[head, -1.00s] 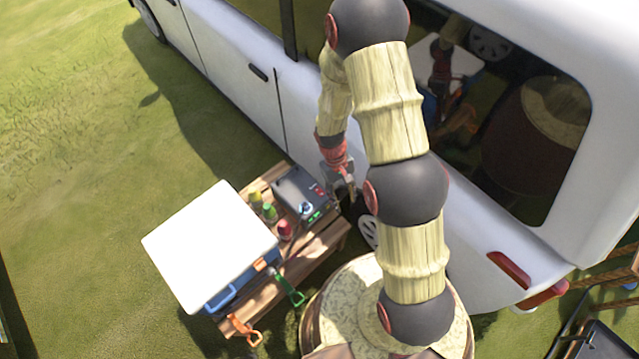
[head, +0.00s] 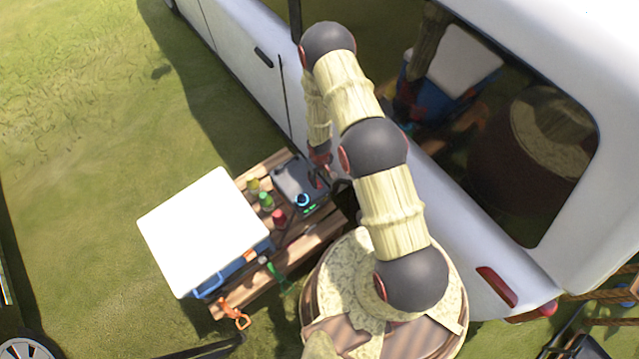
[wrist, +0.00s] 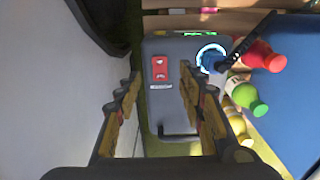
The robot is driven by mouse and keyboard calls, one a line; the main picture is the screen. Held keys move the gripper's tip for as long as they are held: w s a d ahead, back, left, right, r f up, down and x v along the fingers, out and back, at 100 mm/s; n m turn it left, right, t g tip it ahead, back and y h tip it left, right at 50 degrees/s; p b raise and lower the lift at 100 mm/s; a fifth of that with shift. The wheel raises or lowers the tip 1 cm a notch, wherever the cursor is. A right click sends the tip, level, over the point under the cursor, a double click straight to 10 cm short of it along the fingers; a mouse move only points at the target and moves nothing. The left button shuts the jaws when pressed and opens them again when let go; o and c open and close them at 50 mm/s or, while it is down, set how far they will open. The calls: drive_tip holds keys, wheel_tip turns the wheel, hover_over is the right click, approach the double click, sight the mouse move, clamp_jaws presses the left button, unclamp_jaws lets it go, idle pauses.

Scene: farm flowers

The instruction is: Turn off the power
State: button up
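A grey power box (head: 292,178) sits on the wooden bench beside the van. Its top has a red switch (wrist: 160,68), a dial with a glowing blue ring (wrist: 211,57) and a small green display; the dial (head: 303,200) and the green lights also show in the head view. My gripper (wrist: 157,92) is open and empty above the box. Its two fingers lie either side of the switch in the wrist view, with the switch slightly beyond the tips. I cannot tell the height left between them. In the head view my arm partly hides the gripper (head: 320,165).
Several coloured bottles (head: 265,201) stand beside the box. A blue cooler with a white lid (head: 203,232) is left of them on the bench (head: 322,238). An orange-handled tool (head: 237,317) lies at the bench's front. The white van (head: 262,75) is close behind and right.

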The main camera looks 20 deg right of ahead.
sight(320, 187)
wheel_tip(320, 187, down, 7)
drive_tip(key=b, duration=0.2)
drive_tip(key=shift+f+b, duration=0.15)
drive_tip(key=shift+b, duration=0.2)
drive_tip(key=shift+c, duration=0.3)
clamp_jaws()
